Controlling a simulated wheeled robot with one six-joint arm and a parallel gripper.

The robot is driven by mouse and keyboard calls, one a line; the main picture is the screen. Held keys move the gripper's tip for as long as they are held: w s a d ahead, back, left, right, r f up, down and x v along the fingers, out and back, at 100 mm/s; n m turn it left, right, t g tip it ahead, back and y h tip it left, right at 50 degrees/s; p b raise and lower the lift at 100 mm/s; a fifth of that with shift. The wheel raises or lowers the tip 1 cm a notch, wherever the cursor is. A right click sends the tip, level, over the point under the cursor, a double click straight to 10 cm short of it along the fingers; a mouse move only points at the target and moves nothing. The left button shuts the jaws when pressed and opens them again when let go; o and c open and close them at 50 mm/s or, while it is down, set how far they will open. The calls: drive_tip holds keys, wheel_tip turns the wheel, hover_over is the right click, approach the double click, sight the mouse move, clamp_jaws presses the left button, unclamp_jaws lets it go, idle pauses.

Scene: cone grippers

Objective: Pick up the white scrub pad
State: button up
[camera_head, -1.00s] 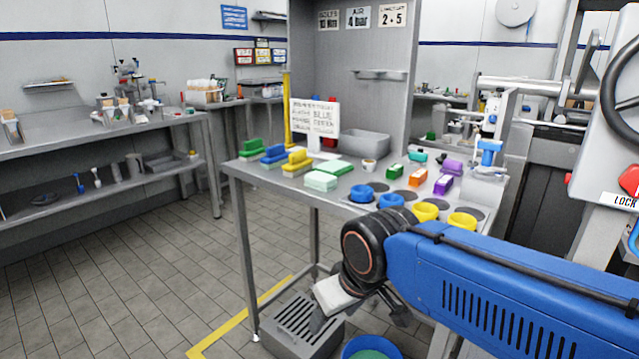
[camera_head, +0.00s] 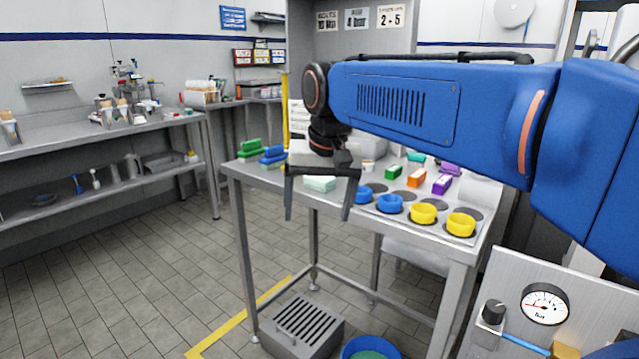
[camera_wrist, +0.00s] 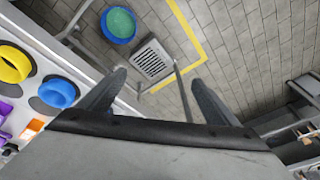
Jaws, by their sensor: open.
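The white scrub pad (camera_head: 320,184) is a pale, faintly mint block lying flat near the front left edge of the steel table (camera_head: 330,203). In the head view its upper part is hidden behind my gripper (camera_head: 318,213). My gripper is open and empty, its two fingers pointing down on either side of the pad in the picture, apparently nearer the camera than the pad.
Green (camera_head: 249,148) and blue (camera_head: 272,154) brushes stand left of the pad. Blue (camera_head: 390,204) and yellow (camera_head: 423,213) rings sit on the right. Orange (camera_head: 417,177) and purple (camera_head: 442,184) boxes lie behind. A floor grate box (camera_head: 303,322) and blue bucket (camera_head: 370,350) are below.

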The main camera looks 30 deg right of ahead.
drive_tip(key=w+d+r+m+g, duration=0.2)
drive_tip(key=w+d+r+m, duration=0.2)
drive_tip(key=w+d+r, duration=0.4)
drive_tip(key=w+d+r+m+g, duration=0.1)
drive_tip(key=w+d+r+m, duration=0.4)
drive_tip(key=w+r, duration=0.45)
drive_tip(key=f, duration=0.9)
drive_tip(key=w+f, duration=0.1)
drive_tip(key=f, duration=0.3)
drive_tip(key=shift+f, duration=0.15)
drive_tip(key=f, duration=0.1)
drive_tip(key=a+f, duration=0.1)
drive_tip(key=f, duration=0.2)
drive_tip(key=shift+s+a+f, duration=0.1)
drive_tip(key=shift+s+a, duration=0.05)
drive_tip(key=shift+s, duration=0.1)
drive_tip(key=shift+f, duration=0.55)
drive_tip(key=c, duration=1.2)
wheel_tip(320, 180, up, 10)
